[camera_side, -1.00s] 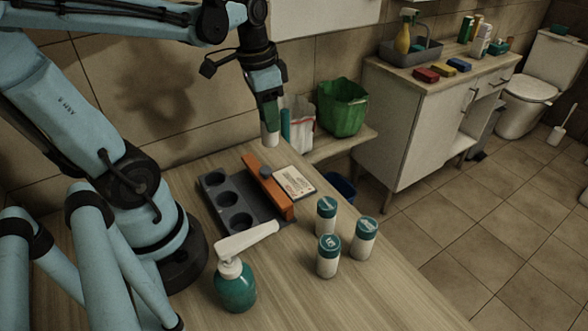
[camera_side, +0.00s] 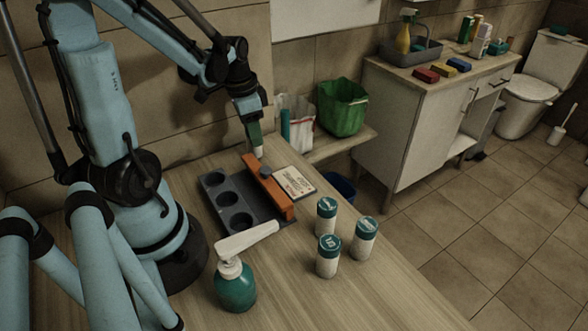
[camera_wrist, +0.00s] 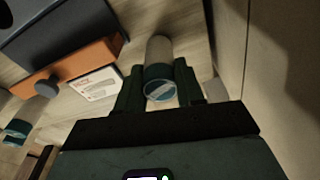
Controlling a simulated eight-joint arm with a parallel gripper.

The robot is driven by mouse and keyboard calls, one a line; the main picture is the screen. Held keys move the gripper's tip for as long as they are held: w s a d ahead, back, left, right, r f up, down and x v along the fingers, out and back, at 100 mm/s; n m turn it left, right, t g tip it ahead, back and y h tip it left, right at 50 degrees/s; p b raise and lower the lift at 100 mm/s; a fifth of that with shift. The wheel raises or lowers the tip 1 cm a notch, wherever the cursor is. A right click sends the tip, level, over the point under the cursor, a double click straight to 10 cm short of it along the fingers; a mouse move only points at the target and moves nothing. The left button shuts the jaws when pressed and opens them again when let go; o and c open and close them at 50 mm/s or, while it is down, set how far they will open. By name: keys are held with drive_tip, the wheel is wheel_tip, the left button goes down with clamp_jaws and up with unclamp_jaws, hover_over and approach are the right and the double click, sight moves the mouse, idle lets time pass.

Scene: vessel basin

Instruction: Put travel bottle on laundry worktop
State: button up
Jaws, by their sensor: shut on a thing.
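My gripper (camera_side: 255,140) is shut on a travel bottle (camera_side: 259,152), a white bottle with a teal cap. In the wrist view the bottle (camera_wrist: 158,55) is between the two dark green fingers (camera_wrist: 159,88), its cap towards the camera. It hangs roughly upright over the far end of the wooden worktop (camera_side: 330,300), behind the orange bar. I cannot tell whether its base touches the wood. Similar bottles stand upright on the worktop: one at the back (camera_side: 326,216), one at the right (camera_side: 364,238), one in front (camera_side: 328,256).
A dark holder with round holes (camera_side: 211,200), an orange bar (camera_side: 268,187) and a printed card (camera_side: 294,182) lie close by. A teal pump bottle (camera_side: 235,288) stands in front. A green bin (camera_side: 343,108) and a cabinet (camera_side: 410,125) are beyond. The front right of the worktop is clear.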

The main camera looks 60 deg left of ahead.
drive_tip(key=shift+f, duration=0.2)
drive_tip(key=o, duration=1.1)
drive_tip(key=shift+c, duration=0.2)
wheel_tip(320, 180, up, 12)
drive_tip(key=s, duration=0.1)
drive_tip(key=w+d+f+n+t, duration=0.2)
drive_tip(key=d+t, duration=0.3)
drive_tip(key=d, duration=1.2)
drive_tip(key=shift+w+f+t, duration=0.25)
drive_tip(key=shift+w+t, duration=0.15)
drive_tip(key=shift+w, duration=0.1)
